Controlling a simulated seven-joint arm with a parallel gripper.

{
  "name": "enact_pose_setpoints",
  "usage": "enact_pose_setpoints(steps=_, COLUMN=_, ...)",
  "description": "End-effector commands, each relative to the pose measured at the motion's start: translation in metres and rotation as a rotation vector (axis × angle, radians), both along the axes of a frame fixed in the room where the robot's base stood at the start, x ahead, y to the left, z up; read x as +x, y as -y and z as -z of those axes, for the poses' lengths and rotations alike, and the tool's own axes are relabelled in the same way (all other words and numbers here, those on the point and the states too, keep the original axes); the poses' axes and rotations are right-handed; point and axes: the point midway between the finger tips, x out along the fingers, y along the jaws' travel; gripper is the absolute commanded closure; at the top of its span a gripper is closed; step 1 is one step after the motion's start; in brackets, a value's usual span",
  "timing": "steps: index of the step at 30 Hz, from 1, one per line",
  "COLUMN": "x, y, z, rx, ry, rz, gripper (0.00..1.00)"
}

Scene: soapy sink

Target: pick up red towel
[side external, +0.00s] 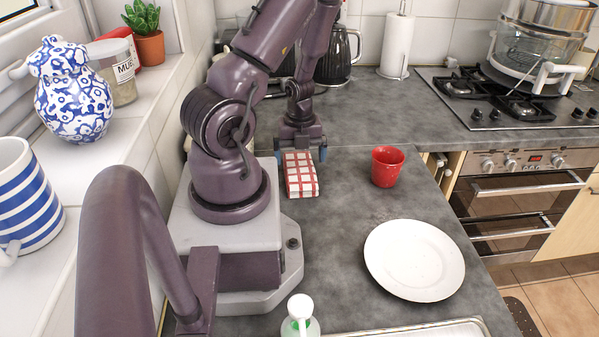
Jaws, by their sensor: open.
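The red towel (301,177), red and white checked and folded into a narrow block, lies on the grey worktop just right of my base. My gripper (305,154) points down at the towel's far end. Its two fingers are spread, one at each side of the towel in the picture. The fingers look empty; I cannot tell whether they touch the cloth or how far down they reach.
A red cup (387,166) stands right of the towel. A white plate (414,260) lies nearer on the worktop. A bottle with a white top (300,308) stands by the sink rim (430,330). A black kettle (338,55) and paper roll (397,45) stand behind.

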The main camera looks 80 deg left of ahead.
Motion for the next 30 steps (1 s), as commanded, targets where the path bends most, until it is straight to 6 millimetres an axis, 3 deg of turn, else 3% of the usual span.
enact_pose_setpoints(steps=9, x=-0.001, y=-0.001, z=0.039, rx=0.0, ry=0.001, rz=-0.005, gripper=0.0)
enact_pose_setpoints(steps=19, x=-0.001, y=-0.001, z=0.044, rx=0.001, ry=0.0, rz=-0.001, gripper=0.0)
enact_pose_setpoints(steps=20, x=-0.001, y=-0.001, z=0.044, rx=0.001, ry=0.0, rz=-0.001, gripper=0.02)
enact_pose_setpoints(steps=25, x=-0.001, y=-0.001, z=0.044, rx=0.001, ry=0.0, rz=-0.001, gripper=0.41)
enact_pose_setpoints(steps=30, x=-0.001, y=-0.001, z=0.044, rx=0.002, ry=0.001, rz=-0.001, gripper=0.45)
